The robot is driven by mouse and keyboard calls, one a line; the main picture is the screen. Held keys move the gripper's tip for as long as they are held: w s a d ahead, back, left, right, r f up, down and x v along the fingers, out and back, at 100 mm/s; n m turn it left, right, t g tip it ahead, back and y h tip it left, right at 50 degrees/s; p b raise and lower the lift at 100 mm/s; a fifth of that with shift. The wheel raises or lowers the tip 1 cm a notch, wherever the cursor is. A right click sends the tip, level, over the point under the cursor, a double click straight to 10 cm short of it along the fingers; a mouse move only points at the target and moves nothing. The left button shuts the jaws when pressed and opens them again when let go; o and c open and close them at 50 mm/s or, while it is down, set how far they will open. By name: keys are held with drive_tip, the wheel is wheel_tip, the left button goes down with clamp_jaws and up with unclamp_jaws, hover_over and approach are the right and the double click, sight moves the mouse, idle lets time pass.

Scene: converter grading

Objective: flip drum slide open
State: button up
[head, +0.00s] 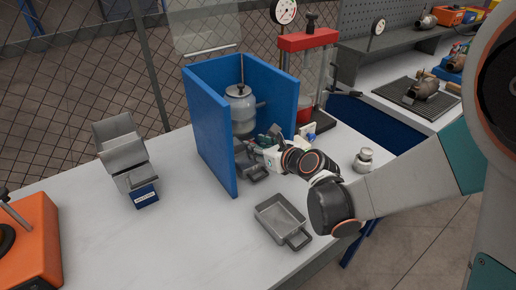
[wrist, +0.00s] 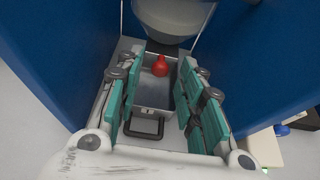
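A grey metal drum (head: 241,112) with a lid hangs upright inside an open blue housing (head: 212,130); its rounded underside (wrist: 172,14) is at the top of the wrist view. Below it is a grey tray (head: 257,175) with a handle, also in the wrist view (wrist: 153,118). A red bulb-shaped knob (wrist: 160,66) shows under the drum, between my fingers; what it is fixed to is hidden. My gripper (wrist: 164,72) reaches into the housing's open side with its teal fingers apart. No contact with the knob is visible. In the head view my gripper (head: 270,146) partly hides this area.
A second grey tray (head: 282,218) sits on the white table in front of the housing. A stepped metal chute (head: 124,158) stands left, an orange device (head: 28,250) front left. A red-topped press (head: 308,70) and small metal weight (head: 364,160) stand right.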

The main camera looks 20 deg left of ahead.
drive_tip(key=shift+w+a+f, duration=0.1)
drive_tip(key=shift+w+a, duration=0.05)
drive_tip(key=shift+w, duration=0.05)
clamp_jaws()
drive_tip(key=s+d, duration=0.2)
drive_tip(key=d, duration=0.1)
drive_tip(key=shift+s, duration=0.35)
unclamp_jaws()
